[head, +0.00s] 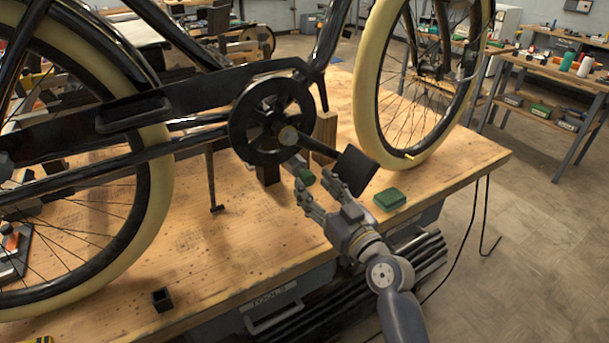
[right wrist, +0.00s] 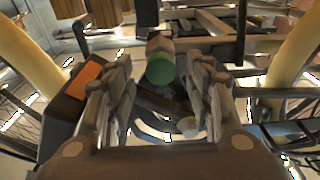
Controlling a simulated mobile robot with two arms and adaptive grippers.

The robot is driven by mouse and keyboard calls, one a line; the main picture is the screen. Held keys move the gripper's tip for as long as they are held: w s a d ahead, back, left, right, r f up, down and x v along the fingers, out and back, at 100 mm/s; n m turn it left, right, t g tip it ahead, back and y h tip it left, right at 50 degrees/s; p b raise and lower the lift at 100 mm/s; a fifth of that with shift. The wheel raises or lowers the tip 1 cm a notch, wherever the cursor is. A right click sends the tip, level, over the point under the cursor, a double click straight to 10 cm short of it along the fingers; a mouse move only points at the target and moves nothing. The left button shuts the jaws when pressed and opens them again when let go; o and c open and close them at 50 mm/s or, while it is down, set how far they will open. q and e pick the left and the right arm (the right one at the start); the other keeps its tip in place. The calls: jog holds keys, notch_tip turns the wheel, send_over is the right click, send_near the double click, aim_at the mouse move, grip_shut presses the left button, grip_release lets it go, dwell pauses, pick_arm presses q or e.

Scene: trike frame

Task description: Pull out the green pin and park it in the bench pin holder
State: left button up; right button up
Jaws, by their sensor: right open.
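The green pin (head: 306,177) shows as a small green end below the crank, beside my right gripper's fingers. In the right wrist view its round green end (right wrist: 160,70) is between the two fingers, with a gap on each side. My right gripper (head: 318,187) is open around or just short of the pin; the exact depth is hard to tell. It also shows in the right wrist view (right wrist: 161,84). A small dark square socket (head: 162,299) on the front left of the bench looks like the pin holder. My left gripper is not clearly seen.
The trike frame, chainring (head: 270,120) and black pedal (head: 354,173) are close above and beside my right gripper. A green block (head: 389,199) lies on the wooden bench (head: 245,235) to its right. The bench front between gripper and socket is mostly clear.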

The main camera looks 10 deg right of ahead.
aim_at(300, 167)
jog(key=shift+x, duration=3.45)
grip_shut()
jog(key=shift+o, duration=2.2)
grip_release()
